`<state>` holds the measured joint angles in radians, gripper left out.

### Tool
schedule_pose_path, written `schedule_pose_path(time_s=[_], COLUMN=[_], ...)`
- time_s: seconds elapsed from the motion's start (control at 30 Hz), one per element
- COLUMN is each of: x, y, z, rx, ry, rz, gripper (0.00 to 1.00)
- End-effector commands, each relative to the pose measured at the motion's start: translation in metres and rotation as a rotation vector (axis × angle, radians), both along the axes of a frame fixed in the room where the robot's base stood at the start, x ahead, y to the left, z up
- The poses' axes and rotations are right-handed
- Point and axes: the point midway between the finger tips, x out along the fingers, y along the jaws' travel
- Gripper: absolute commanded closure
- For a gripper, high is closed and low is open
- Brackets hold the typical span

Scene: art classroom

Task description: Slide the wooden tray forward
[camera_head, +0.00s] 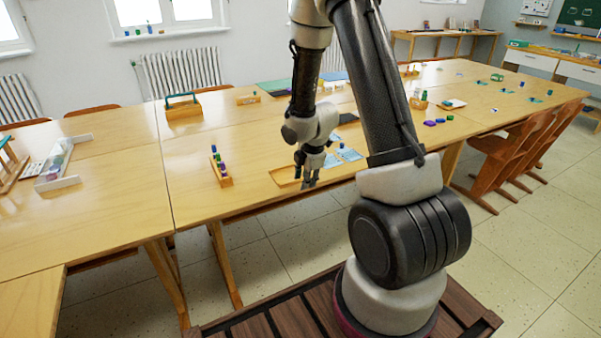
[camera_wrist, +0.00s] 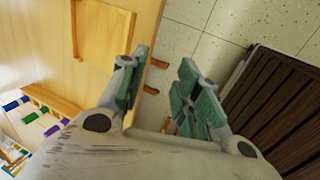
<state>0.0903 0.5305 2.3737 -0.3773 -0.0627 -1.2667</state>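The wooden tray (camera_head: 281,177) is a shallow, light-coloured tray lying flat at the near edge of the table (camera_head: 195,200). Part of it is hidden behind my gripper in the head view. In the wrist view the tray (camera_wrist: 101,36) shows at the upper left, beside one finger. My gripper (camera_head: 309,183) points down near the tray's right end, by the table edge. In the wrist view its two green-padded fingers (camera_wrist: 160,92) are apart with nothing between them. I cannot tell whether a finger touches the tray.
A wooden holder with coloured pieces (camera_head: 221,168) stands left of the tray. Blue cards (camera_head: 347,154) lie to its right. A wooden carrier (camera_head: 183,107) stands farther back. Wooden chairs (camera_head: 515,150) line the right side. The tabletop between holder and carrier is clear.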

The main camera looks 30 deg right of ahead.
Motion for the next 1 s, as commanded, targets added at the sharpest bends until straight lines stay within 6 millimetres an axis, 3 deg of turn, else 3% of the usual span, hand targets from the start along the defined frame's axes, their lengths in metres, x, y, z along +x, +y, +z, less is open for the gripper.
schedule_pose_path(time_s=[0.2, 0.4, 1.0], x=[-0.043, -0.063, -0.065], y=[0.001, 0.001, 0.001], z=[0.000, 0.000, 0.000], rx=[-0.001, -0.001, -0.001], ry=[0.000, 0.000, 0.000], rz=[-0.001, 0.000, 0.000], gripper=[0.68, 0.68, 0.68])
